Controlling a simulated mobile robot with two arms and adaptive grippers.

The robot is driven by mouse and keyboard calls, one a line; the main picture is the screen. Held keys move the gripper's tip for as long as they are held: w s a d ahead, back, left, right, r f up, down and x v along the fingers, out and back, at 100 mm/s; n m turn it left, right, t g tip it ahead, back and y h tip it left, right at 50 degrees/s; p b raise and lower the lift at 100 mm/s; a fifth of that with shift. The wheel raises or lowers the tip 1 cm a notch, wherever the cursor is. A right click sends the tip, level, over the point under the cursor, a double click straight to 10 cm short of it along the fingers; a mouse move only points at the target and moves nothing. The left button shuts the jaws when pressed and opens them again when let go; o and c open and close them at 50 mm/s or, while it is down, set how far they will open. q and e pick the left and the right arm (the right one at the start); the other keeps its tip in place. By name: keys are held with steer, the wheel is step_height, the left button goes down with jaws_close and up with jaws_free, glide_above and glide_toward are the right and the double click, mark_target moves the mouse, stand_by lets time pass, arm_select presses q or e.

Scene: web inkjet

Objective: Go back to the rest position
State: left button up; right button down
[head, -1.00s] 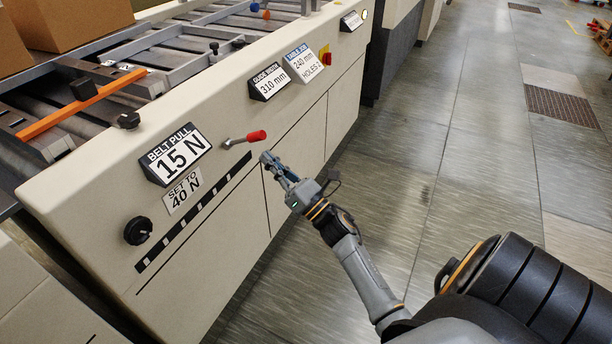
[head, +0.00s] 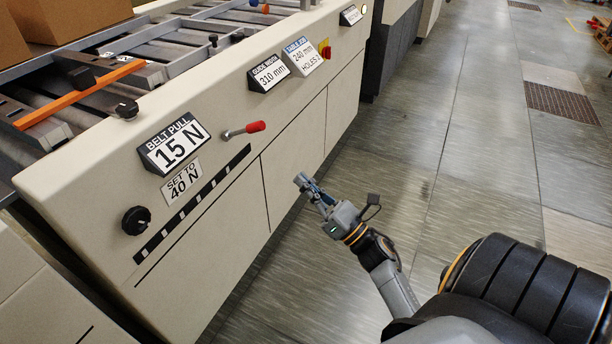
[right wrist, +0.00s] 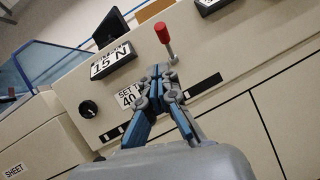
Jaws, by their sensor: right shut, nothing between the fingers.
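My right gripper (head: 303,183) is shut and empty. In the head view it hangs in front of the cream machine panel (head: 300,130), below and right of the red-tipped lever (head: 244,130), clear of it. In the right wrist view the shut fingers (right wrist: 157,72) show in the middle, with the lever's red knob (right wrist: 162,32) just above them in the picture. The belt pull display (head: 175,145) reads 15 N, and the label under it (head: 182,181) reads SET TO 40 N. My left gripper is not in view.
A black knob (head: 136,220) is on the panel at lower left. The guide display (head: 268,74) reads 310 mm. A red and yellow switch (head: 325,51) sits farther along. Cardboard boxes (head: 70,18) stand on the conveyor. The grey floor (head: 400,150) right of the machine is clear.

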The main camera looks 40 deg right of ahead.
stand_by(0.4)
